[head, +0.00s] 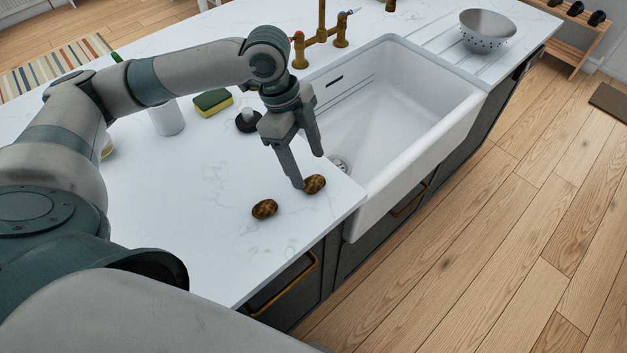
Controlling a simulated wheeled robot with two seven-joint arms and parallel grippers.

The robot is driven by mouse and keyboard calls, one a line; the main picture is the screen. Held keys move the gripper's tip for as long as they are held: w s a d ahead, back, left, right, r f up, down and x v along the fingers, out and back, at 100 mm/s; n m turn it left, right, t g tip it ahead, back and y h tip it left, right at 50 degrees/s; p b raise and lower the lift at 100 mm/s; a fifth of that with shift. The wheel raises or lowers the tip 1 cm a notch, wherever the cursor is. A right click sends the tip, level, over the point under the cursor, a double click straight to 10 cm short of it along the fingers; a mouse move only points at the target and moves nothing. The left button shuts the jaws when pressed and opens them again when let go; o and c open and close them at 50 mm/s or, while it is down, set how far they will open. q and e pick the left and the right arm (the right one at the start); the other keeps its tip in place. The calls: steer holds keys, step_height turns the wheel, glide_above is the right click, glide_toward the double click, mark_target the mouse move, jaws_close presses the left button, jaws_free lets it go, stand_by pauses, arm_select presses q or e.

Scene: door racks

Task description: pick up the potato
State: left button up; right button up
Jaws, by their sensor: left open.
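Two brown potatoes lie on the white marbled countertop (190,225) near its front edge, left of the sink. One potato (264,209) lies to the left, clear of the gripper. The other potato (315,184) lies to the right, just beside a fingertip of my left gripper. My left gripper (308,170) points down with its fingers apart and nothing held between them. One fingertip is close to the right potato; I cannot tell whether they touch. My right gripper is not in view.
A white sink (400,110) is right of the potatoes, with a brass tap (322,35) behind it. A colander (487,30) sits at the far right.

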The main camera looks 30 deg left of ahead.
mark_target(311, 178)
arm_select(q)
steer(key=shift+f, duration=0.15)
steer(key=shift+d+f, duration=0.1)
steer(key=shift+f, duration=0.15)
steer(key=shift+p+x, duration=0.95)
steer(key=shift+x, duration=1.25)
steer(key=shift+a, duration=0.2)
steer(key=c, duration=1.1)
